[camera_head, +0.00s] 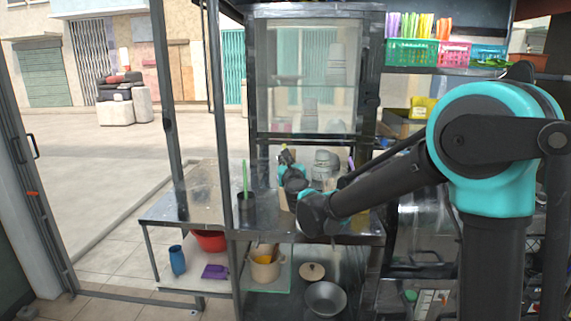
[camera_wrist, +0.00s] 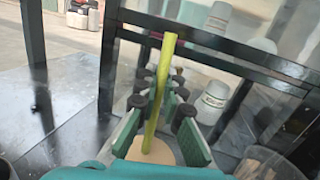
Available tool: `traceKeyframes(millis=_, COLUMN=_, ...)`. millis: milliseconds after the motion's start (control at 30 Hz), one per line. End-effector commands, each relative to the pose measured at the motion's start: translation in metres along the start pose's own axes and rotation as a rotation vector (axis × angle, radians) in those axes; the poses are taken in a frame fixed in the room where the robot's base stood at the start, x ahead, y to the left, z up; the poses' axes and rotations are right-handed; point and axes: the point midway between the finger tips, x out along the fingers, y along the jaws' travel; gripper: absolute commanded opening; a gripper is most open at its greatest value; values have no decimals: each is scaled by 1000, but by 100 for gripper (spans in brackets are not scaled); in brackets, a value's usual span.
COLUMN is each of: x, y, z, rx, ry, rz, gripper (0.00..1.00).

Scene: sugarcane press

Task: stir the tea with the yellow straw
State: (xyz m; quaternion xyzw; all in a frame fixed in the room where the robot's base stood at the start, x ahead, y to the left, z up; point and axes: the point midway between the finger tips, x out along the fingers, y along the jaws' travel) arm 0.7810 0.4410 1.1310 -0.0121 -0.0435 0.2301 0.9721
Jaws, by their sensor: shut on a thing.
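The yellow straw (camera_wrist: 157,95) stands nearly upright between the fingers of my gripper (camera_wrist: 163,108) in the wrist view. My gripper is shut on it. The straw's lower end meets a round tan surface (camera_wrist: 158,154), which looks like the tea; I cannot tell how deep the straw reaches. The tea's cup is mostly hidden by the gripper.
A dark cup (camera_head: 246,203) with a green straw (camera_head: 245,176) stands left of my gripper. A grey lidded jar (camera_head: 325,166) is just to the right. A black post and the glass cabinet (camera_head: 306,78) stand close by. A pot (camera_head: 265,268) sits on the lower shelf.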

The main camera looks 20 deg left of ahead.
Motion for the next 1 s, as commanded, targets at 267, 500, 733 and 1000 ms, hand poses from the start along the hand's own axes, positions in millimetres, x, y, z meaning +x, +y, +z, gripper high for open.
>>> traceKeyframes(millis=267, x=4, y=0, z=20, rx=0, ry=0, rz=0, gripper=0)
traceKeyframes(millis=500, x=8, y=0, z=37, rx=0, ry=0, rz=0, gripper=0)
traceKeyframes(millis=733, x=12, y=0, z=53, rx=0, ry=0, rz=0, gripper=0)
traceKeyframes(millis=1000, x=16, y=0, z=72, rx=0, ry=0, rz=0, gripper=0)
